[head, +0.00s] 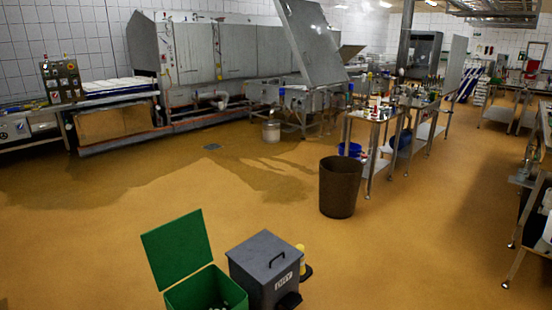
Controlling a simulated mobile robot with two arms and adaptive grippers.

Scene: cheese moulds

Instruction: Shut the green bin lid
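The green bin (208,289) stands on the floor at the bottom of the head view, cut off by the frame's lower edge. Its green lid (177,249) stands open, tilted up and leaning back to the left. Some pale stuff shows inside the bin. A grey bin (266,272) with a closed lid, a black handle and a white label stands close beside it on the right. Neither of my grippers shows in this view.
A brown open bin (340,187) stands farther back, near steel tables (380,150) with bottles. A yellow object (301,259) stands behind the grey bin. Large steel machines line the back wall. The floor (110,220) left of the lid is clear, with a wet patch.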

